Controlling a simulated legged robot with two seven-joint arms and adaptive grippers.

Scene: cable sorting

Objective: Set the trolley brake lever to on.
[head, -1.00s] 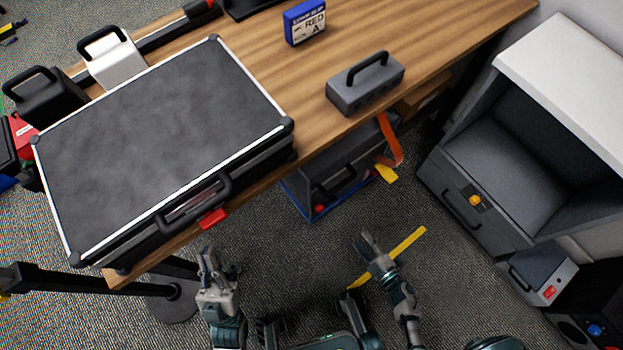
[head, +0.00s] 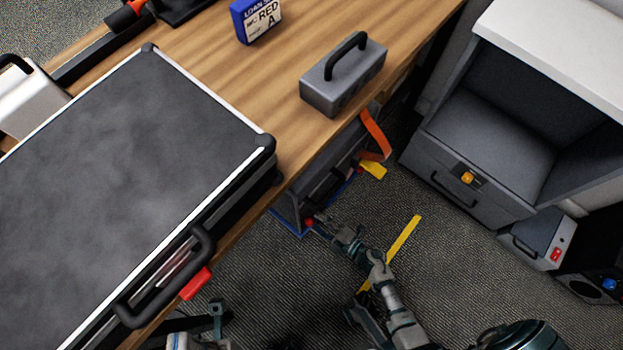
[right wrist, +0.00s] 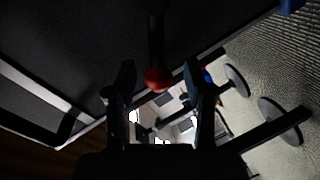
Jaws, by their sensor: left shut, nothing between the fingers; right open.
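The brake lever shows in the right wrist view as a dark rod ending in a red ball knob (right wrist: 158,78). In the head view the red knob (head: 309,223) is small, at the near end of the dark trolley (head: 288,212) with blue edges under the table. My right gripper (head: 318,229) is open at the knob. In the right wrist view its fingers (right wrist: 160,92) stand on either side of the knob; contact cannot be told. The lever's base and markings are hidden. My left gripper (head: 212,318) is shut and empty at the bottom edge, below the case.
A large dark case (head: 120,160) with a red-tagged handle overhangs the wooden table (head: 290,150). A grey toolbox (head: 343,80) and a blue box (head: 257,20) stand on it. A grey cabinet (head: 480,195) is at right. Yellow tape (head: 404,240) marks the open floor.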

